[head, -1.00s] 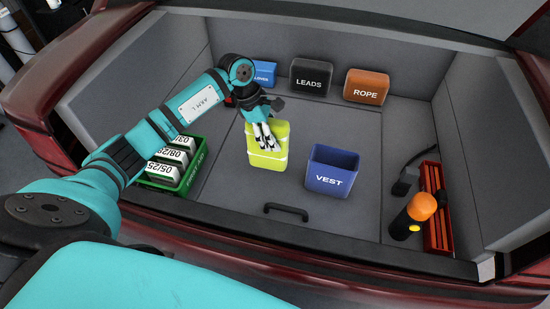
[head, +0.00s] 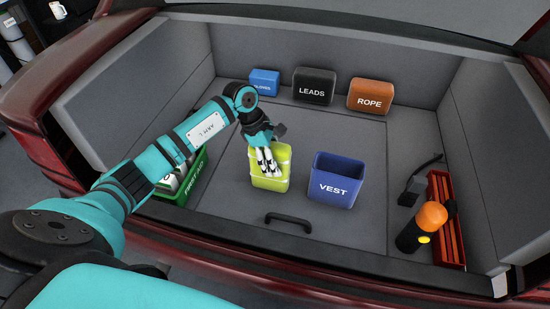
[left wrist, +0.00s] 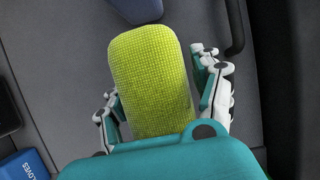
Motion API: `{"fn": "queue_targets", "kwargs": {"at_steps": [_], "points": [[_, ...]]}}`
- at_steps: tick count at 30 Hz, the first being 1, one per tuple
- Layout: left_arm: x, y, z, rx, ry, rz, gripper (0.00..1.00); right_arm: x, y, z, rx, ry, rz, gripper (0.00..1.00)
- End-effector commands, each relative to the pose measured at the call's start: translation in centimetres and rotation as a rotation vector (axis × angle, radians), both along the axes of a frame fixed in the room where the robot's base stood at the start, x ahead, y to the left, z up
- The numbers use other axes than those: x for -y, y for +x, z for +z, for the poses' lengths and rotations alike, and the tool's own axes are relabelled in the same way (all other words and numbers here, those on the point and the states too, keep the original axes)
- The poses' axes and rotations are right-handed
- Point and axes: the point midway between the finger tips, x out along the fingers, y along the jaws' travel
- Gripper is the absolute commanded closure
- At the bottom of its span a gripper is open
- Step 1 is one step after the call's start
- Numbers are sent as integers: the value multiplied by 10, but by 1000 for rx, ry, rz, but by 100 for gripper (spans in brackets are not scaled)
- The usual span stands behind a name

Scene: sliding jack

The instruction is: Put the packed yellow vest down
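The packed yellow vest (head: 271,183) is a bright yellow-green rounded bundle with pale bands, over the grey trunk floor, left of the blue VEST bin (head: 334,188). My left gripper (head: 268,165) has its white fingers on the vest from above. In the left wrist view the fingers (left wrist: 160,95) flank the vest (left wrist: 150,75); the left finger looks in contact, the right one very close. Whether the vest's underside rests on the floor is hard to tell. My right gripper is not in view.
A blue box (head: 264,81), black LEADS box (head: 314,87) and orange ROPE box (head: 369,98) stand along the back. A green first aid tray (head: 195,179) is partly behind my arm. An orange-topped torch (head: 421,227) and red tray (head: 445,215) are at the right. A black handle (head: 289,222) lies in front.

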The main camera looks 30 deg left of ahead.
Motion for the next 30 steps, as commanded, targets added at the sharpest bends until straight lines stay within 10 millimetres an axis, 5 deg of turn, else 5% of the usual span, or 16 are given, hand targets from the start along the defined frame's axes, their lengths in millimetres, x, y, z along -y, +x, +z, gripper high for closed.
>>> {"fn": "queue_targets", "kwargs": {"at_steps": [13,30], "points": [[-2,0,9,2,0,1,23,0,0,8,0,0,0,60],[-41,-11,107,1,1,0,23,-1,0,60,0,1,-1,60]]}}
